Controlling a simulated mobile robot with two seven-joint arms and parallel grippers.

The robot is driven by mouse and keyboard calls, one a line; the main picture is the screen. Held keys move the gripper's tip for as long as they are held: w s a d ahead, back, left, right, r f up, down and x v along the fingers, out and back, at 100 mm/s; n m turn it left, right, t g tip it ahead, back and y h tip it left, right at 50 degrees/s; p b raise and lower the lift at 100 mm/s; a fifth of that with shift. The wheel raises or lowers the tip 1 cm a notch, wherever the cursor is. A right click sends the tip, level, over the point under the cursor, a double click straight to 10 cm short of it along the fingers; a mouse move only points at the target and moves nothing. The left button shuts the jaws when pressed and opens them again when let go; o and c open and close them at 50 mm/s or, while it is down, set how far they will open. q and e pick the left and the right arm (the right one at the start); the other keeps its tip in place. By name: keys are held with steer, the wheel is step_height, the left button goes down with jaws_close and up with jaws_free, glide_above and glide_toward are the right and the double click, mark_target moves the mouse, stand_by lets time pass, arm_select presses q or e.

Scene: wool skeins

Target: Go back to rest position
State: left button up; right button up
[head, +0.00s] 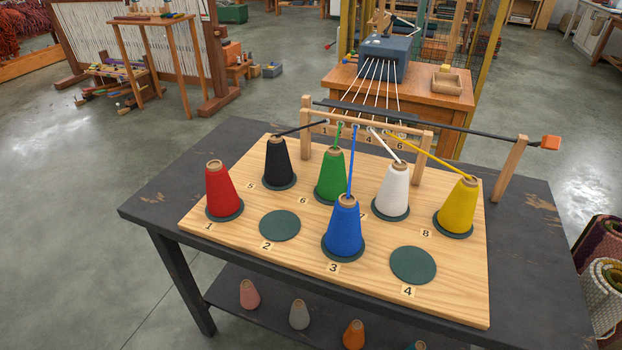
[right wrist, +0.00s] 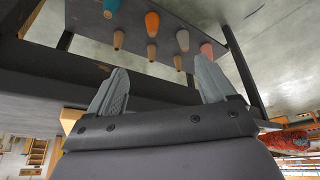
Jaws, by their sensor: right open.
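Neither gripper shows in the head view. My right gripper (right wrist: 158,88) is open and empty in the right wrist view, its two grey fingers spread apart. Beyond the fingers are the dark table frame and a lower shelf (right wrist: 100,22) with several cones. In the head view a wooden board (head: 460,285) lies on the dark table (head: 535,300). Red (head: 222,190), black (head: 278,163), green (head: 330,176), blue (head: 344,230), white (head: 392,190) and yellow (head: 457,208) cones stand upright on it. The left gripper is in neither view.
Two empty green pads (head: 280,225) and (head: 413,265) lie at labels 2 and 4. A wooden thread rack (head: 420,158) with a dark bar stands at the board's back. Spare cones stand on the lower shelf (head: 270,312). Woven rolls (head: 605,285) stand at the right.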

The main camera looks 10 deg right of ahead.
steer(key=w+a+f+t+y, duration=0.1)
steer(key=w+a+f+t, duration=0.1)
steer(key=w+f+t, duration=0.2)
steer(key=shift+w+a+f+t+y, duration=0.2)
steer(key=shift+f+t+y, duration=0.2)
steer(key=shift+f+t, duration=0.75)
steer(key=shift+f+g, duration=0.3)
steer(key=shift+g, duration=0.05)
